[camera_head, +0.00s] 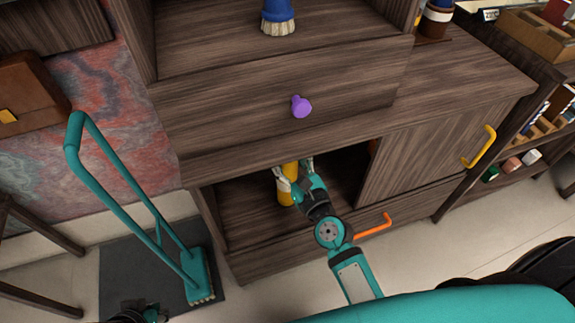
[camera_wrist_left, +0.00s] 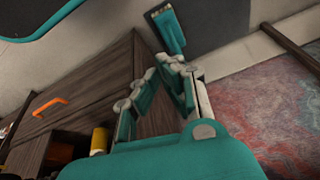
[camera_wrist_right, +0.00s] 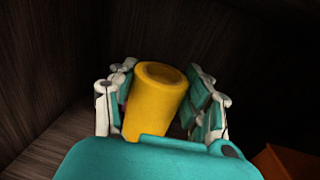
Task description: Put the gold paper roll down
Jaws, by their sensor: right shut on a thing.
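The gold paper roll (camera_head: 288,196) is a yellow cylinder, roughly upright in the open lower compartment of the dark wood cabinet. My right gripper (camera_wrist_right: 160,92) is shut on the roll (camera_wrist_right: 155,100), one finger on each side, and its hollow end shows in the right wrist view. I cannot tell whether the roll's base touches the compartment floor (camera_head: 245,205). The roll also shows small in the left wrist view (camera_wrist_left: 99,140).
A drawer with a purple knob (camera_head: 301,106) is above the compartment, and an orange handle (camera_head: 374,227) is below it. A door with a yellow handle (camera_head: 480,147) is to the right. A teal upright-handled tool (camera_head: 198,276) stands on a dark mat at left.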

